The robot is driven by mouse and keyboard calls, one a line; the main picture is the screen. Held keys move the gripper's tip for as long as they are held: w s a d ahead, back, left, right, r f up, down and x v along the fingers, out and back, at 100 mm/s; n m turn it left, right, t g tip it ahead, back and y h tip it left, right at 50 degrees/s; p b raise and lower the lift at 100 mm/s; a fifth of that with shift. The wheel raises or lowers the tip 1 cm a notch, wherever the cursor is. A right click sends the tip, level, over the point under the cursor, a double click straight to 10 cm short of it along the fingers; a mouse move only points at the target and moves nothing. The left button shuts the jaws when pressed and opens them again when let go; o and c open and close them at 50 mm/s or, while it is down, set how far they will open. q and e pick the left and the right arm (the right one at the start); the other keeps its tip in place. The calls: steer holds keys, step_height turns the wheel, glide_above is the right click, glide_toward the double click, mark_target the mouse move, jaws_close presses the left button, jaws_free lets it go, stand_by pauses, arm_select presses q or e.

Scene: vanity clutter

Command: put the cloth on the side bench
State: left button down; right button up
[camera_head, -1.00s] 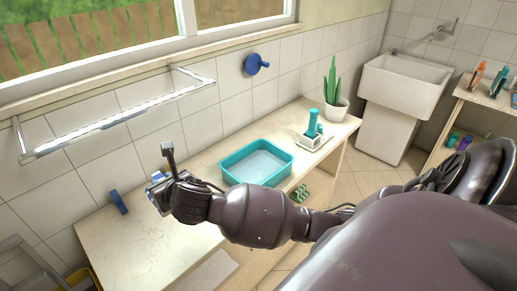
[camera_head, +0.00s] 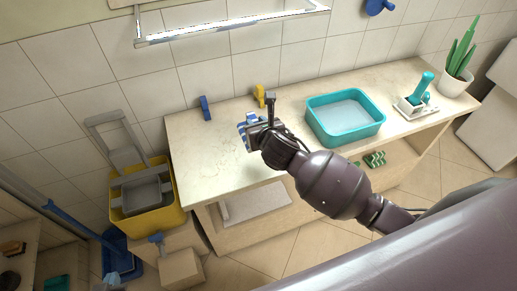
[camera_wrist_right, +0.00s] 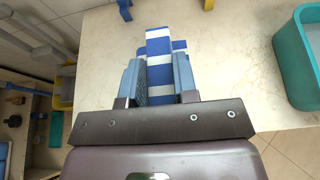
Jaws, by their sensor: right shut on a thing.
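The blue-and-white striped cloth (camera_head: 243,129) is in my right gripper (camera_head: 256,130), over the pale stone counter (camera_head: 205,155). The right wrist view shows the cloth (camera_wrist_right: 159,42) between the two fingers of the gripper (camera_wrist_right: 159,78), with part sticking out past the tips. I cannot tell whether the cloth touches the counter. A wooden surface with small items (camera_head: 22,236) shows at the lower left; I cannot tell whether it is the side bench. My left gripper is not in view.
A yellow item (camera_head: 260,95) and a blue item (camera_head: 205,108) are at the wall. A yellow mop bucket (camera_head: 150,200) stands left of the counter. The counter's left part is clear.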

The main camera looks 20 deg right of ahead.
step_height(320, 180, down, 11)
steer(key=shift+f+b, duration=0.1)
steer(key=shift+b, duration=0.9)
steer(key=shift+f, duration=0.1)
steer(key=o, duration=0.9)
